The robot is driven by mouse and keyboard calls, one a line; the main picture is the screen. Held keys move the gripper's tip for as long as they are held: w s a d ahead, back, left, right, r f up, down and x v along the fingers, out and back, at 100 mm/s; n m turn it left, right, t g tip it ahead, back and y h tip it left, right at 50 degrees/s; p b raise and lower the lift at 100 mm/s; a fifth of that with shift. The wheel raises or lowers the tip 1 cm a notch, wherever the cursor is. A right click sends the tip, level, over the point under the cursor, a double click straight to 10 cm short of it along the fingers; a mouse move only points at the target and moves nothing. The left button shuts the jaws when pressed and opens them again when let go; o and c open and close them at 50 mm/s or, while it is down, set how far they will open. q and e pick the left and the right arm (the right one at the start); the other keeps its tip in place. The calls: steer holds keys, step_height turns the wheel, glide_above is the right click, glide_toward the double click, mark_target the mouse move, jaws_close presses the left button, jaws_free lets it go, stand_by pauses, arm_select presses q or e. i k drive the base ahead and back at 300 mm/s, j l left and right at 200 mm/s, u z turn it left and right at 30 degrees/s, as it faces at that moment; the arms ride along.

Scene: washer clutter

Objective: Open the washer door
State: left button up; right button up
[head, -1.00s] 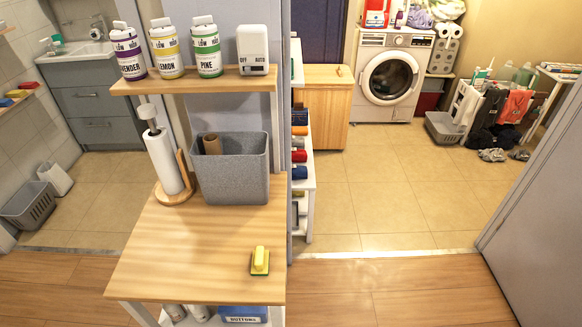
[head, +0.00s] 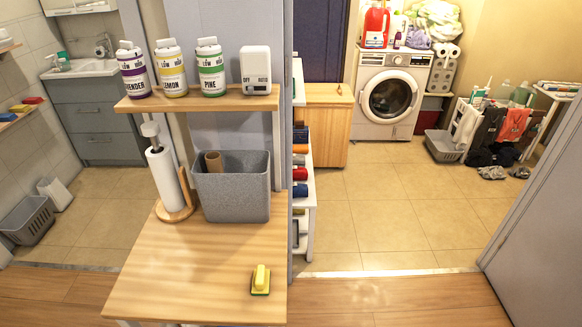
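The washer (head: 389,95) is a white front-loader against the back wall of the far room, right of centre in the head view. Its round door (head: 390,98), with a pale ring and dark glass, looks shut. The washer is well away from me, beyond the doorway. Neither of my grippers shows in the head view.
A wooden table (head: 190,275) with a grey bin (head: 232,188) and a sponge (head: 260,280) stands close in front. A white shelf rack (head: 305,190) lines the doorway's left. A grey door (head: 540,220) stands at right. Tiled floor (head: 400,215) between is clear. A drying rack (head: 490,125) stands beyond.

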mark_target(366, 96)
steer(key=i+l, duration=0.1)
steer(key=l, duration=0.3)
steer(key=i+l, duration=0.1)
steer(key=l, duration=0.3)
steer(key=i+l, duration=0.1)
steer(key=l, duration=0.25)
steer(key=i+l, duration=0.1)
steer(key=l, duration=0.3)
steer(key=i+l, duration=0.15)
steer(key=l, duration=0.25)
steer(key=i+l, duration=0.1)
steer(key=l, duration=0.3)
steer(key=i+l, duration=0.15)
steer(key=i, duration=0.4)
steer(key=i+l, duration=0.2)
steer(key=i, duration=0.35)
steer(key=i+l, duration=0.15)
steer(key=i, duration=0.4)
steer(key=i+l, duration=0.2)
steer(key=i, duration=0.35)
steer(key=i+l, duration=0.15)
steer(key=i, duration=0.4)
steer(key=i+l, duration=0.15)
steer(key=i, duration=0.4)
steer(key=u, duration=0.05)
